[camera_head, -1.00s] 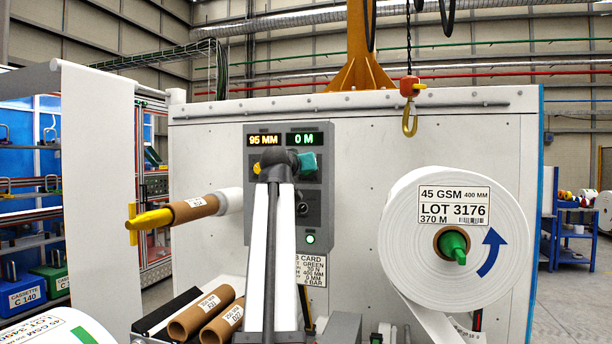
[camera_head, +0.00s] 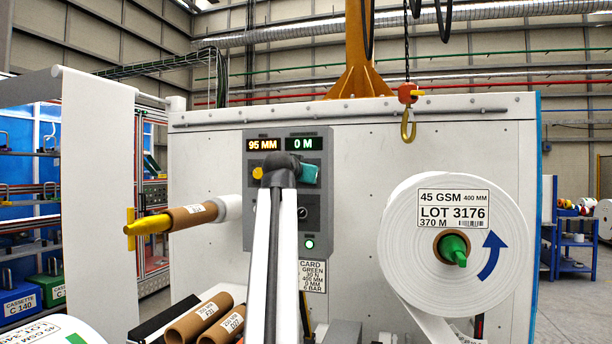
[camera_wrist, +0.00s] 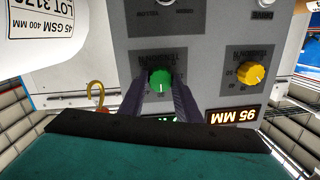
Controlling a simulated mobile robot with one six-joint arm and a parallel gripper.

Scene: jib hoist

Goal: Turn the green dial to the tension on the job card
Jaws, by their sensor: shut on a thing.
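The green dial (camera_wrist: 160,80) is on the grey control panel (camera_wrist: 205,48), seen upside down in the wrist view. My gripper (camera_wrist: 159,84) is shut on it, with one dark finger on each side. The dial carries a white mark, but its exact setting on the small scale is too fine to read. In the head view my arm hides the green dial.
A yellow dial (camera_wrist: 251,73) sits beside the green one. Displays read 95 MM (camera_head: 262,145) and 0 M (camera_head: 304,144). A cardboard core (camera_head: 192,216) sticks out on the left.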

